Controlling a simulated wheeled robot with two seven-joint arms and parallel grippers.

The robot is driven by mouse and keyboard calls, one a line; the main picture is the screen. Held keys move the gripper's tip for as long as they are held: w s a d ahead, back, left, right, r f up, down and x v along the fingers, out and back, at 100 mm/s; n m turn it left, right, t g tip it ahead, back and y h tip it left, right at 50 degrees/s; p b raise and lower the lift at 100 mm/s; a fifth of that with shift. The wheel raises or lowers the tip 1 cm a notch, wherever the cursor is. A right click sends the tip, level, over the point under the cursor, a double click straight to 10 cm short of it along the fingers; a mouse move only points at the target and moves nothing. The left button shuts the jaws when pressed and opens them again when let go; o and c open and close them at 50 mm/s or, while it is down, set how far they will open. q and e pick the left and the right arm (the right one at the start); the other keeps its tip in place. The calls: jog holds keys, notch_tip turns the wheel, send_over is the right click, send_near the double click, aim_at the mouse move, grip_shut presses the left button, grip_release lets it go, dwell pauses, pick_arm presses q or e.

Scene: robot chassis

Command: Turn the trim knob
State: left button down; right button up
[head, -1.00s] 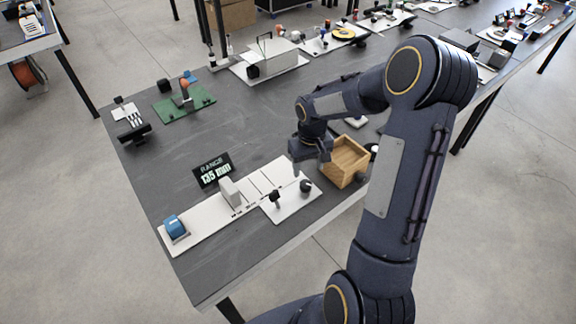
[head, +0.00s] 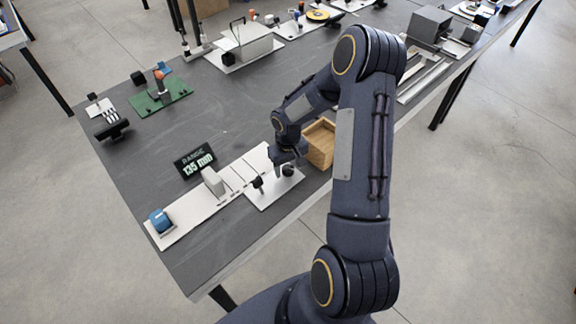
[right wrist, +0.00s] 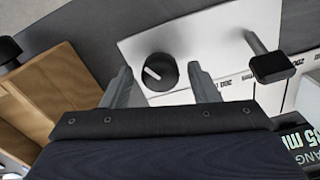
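The trim knob (head: 288,171) appears to be the round black knob on a white plate (head: 266,198) near the table's front edge. In the right wrist view the knob (right wrist: 160,73) has a white pointer line tilted up to the left. My right gripper (head: 285,160) is above the knob and partly covers it in the head view. In the right wrist view my right gripper's (right wrist: 160,69) two fingers are apart, one on each side of the knob, with visible gaps; I cannot tell their exact height. My left gripper is not in view.
A black-topped post (head: 257,183) stands left of the knob. A white rail carries a pale block (head: 213,182) and a blue block (head: 160,220). A display (head: 195,161) reads "RANGE 135 mm". An open wooden box (head: 319,144) is close on the right.

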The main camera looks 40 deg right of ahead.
jog(key=c, duration=0.9)
jog(key=shift+n, duration=0.4)
jog(key=n+b, duration=0.1)
jog(key=n, duration=0.1)
jog(key=shift+n+b, duration=0.35)
jog(key=shift+n, duration=0.05)
jog(key=n+b, duration=0.1)
jog(key=n, duration=0.4)
jog(key=shift+r, duration=0.1)
jog(key=o, duration=1)
